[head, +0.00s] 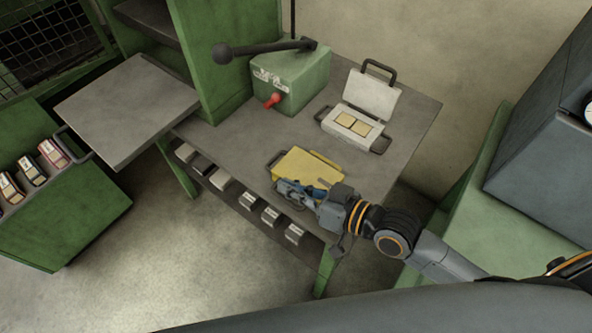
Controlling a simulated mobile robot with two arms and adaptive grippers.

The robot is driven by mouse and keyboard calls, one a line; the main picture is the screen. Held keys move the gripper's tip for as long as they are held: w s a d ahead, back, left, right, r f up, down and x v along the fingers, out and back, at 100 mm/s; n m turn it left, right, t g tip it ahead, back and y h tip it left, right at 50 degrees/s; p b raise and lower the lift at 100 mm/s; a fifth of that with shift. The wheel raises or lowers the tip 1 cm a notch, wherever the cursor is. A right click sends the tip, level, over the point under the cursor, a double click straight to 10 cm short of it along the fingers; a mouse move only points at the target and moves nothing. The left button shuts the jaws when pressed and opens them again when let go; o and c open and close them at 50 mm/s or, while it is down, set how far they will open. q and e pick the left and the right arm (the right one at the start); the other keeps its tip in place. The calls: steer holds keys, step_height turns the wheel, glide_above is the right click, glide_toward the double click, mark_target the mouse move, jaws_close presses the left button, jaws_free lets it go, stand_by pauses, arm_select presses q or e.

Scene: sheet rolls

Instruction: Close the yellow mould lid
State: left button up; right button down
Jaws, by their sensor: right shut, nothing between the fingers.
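The yellow mould (304,163) lies on the grey worktable, near its front edge. Its yellow top shows as a flat, closed-looking slab with a dark handle at its left end. My right gripper (285,188) is shut and empty at the mould's front edge, and its arm comes in from the lower right. The gripper covers part of the mould's near side, so I cannot tell whether they touch or whether the lid sits fully flush. My left gripper is not in view.
A white mould (352,128) with its lid raised stands behind on the worktable (405,125). A green press (291,75) with a red knob is at the back left. Several small blocks sit on the shelf below. A green cart (65,215) stands at left.

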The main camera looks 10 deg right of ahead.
steer(key=shift+s+a+f+n, duration=0.1)
steer(key=shift+f+n, duration=0.2)
steer(key=shift+f, duration=0.1)
steer(key=shift+s+a+f, duration=0.1)
steer(key=shift+a+f, duration=0.05)
steer(key=shift+f, duration=0.55)
